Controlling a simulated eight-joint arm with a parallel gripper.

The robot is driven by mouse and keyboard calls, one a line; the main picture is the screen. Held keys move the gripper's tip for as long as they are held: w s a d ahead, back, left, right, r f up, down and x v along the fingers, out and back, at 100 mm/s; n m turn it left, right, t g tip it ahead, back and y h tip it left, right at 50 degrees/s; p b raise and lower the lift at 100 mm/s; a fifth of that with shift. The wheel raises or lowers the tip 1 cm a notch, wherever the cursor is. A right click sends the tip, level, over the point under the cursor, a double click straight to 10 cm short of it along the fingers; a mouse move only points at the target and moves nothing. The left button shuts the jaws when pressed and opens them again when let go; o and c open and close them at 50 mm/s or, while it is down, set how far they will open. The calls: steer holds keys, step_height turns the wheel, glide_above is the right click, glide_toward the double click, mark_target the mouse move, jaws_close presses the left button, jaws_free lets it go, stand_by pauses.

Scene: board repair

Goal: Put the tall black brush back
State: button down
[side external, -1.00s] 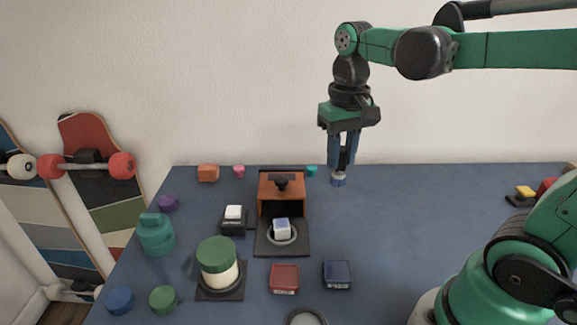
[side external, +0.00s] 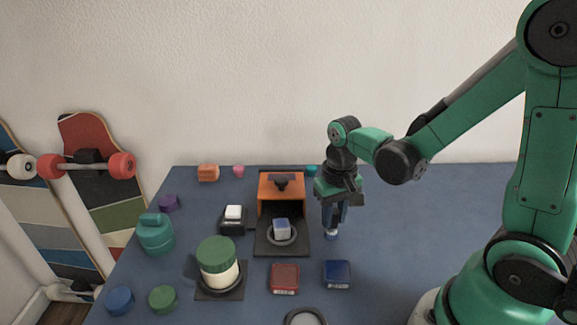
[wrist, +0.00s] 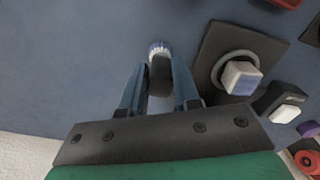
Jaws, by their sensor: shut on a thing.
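My gripper (side external: 333,222) is shut on the black brush (wrist: 160,76), and its fingers stand on either side of the brush's dark body in the wrist view. In the side view the brush's bristle end (side external: 331,236) points down, just right of the black plate with the orange box. The upper part of the brush is hidden by the fingers. I cannot tell whether the bristles touch the mat.
An orange box (side external: 270,209) with a black knob stands on a black plate (side external: 272,250), with a white-and-blue cube (side external: 282,230) in a ring in front. Red (side external: 284,278) and dark blue (side external: 337,273) blocks lie nearer. A green-lidded jar (side external: 218,262) is left. The blue mat (side external: 430,215) is clear at right.

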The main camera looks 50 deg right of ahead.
mark_target(335, 212)
steer(key=shift+f, duration=0.15)
steer(key=c, duration=1.1)
jaws_free()
steer(key=shift+f, duration=0.1)
steer(key=o, duration=0.5)
steer(key=shift+c, duration=0.2)
step_height(335, 212, up, 12)
steer(key=shift+a+f+n+t, duration=0.25)
steer(key=shift+a+n+t, duration=0.5)
steer(key=shift+t, duration=0.45)
steer(key=shift+a+f+n+t, duration=0.25)
steer(key=shift+a+n+t, duration=0.55)
steer(key=shift+t, duration=0.4)
steer(key=shift+a+f+n+t, duration=0.25)
steer(key=shift+a+n+t, duration=0.5)
steer(key=shift+t, duration=0.45)
